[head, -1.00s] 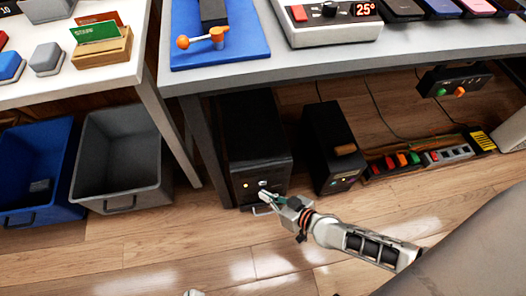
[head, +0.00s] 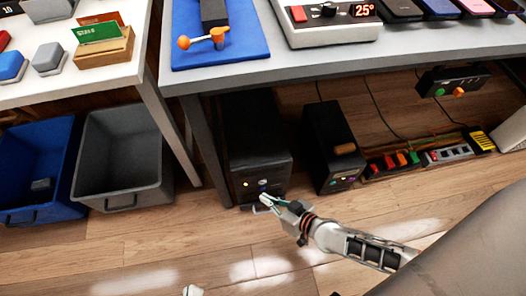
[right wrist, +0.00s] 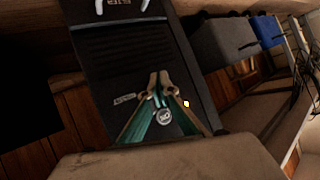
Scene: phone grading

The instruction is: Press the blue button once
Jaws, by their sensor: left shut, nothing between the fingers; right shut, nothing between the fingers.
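A blue push-button block (head: 11,67) on a grey base sits on the white table at the far left. My right gripper (head: 264,199) is shut and empty, low in front of the black computer case (head: 257,135) under the grey table. In the right wrist view my right gripper's fingers (right wrist: 160,82) meet over the case front. A round silver button (right wrist: 164,117) shows between them; contact cannot be told. A small yellow light (right wrist: 186,104) is beside it. A small pale tip of my left gripper (head: 193,290) shows at the bottom edge, far from the blue button.
A grey button block (head: 48,57) and a wooden card holder (head: 104,47) stand near the blue button. A blue bin (head: 35,160) and a grey bin (head: 122,150) stand below. A second black case (head: 331,145) and a power strip (head: 392,163) are right of my right gripper.

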